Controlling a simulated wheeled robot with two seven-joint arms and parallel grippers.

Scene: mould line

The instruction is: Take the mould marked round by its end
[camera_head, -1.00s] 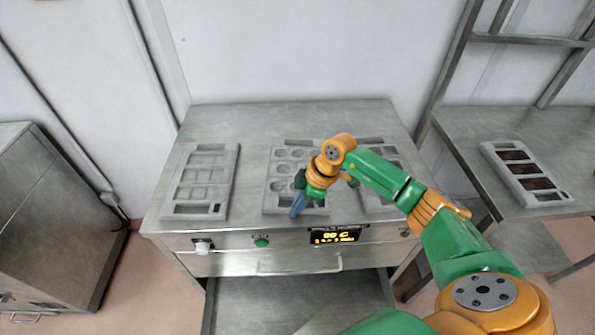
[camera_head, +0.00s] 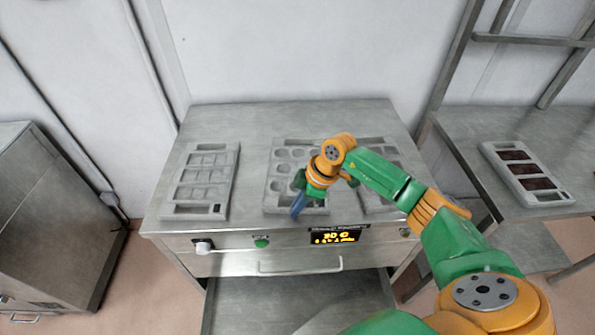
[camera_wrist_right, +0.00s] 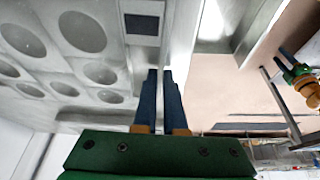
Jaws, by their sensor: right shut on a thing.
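The mould with round cavities (camera_head: 281,169) lies in the middle of the steel bench top. My right gripper (camera_head: 297,210) is at its near end, pointing down, and hides part of it. In the right wrist view the blue fingers (camera_wrist_right: 160,74) are closed at the end wall of this mould (camera_wrist_right: 112,76), close to a dark label (camera_wrist_right: 142,24). The mould lies flat on the bench. My left gripper (camera_wrist_right: 287,62) shows small at the right of the right wrist view, away from the moulds; its opening is unclear.
A mould with squarish cavities (camera_head: 178,186) lies to the left. Another mould (camera_head: 374,205) is partly behind my right arm. A mould with brown filling (camera_head: 499,160) lies on the right table. The bench front has a lit display (camera_head: 338,235), a green button (camera_head: 261,243) and a handle (camera_head: 300,267).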

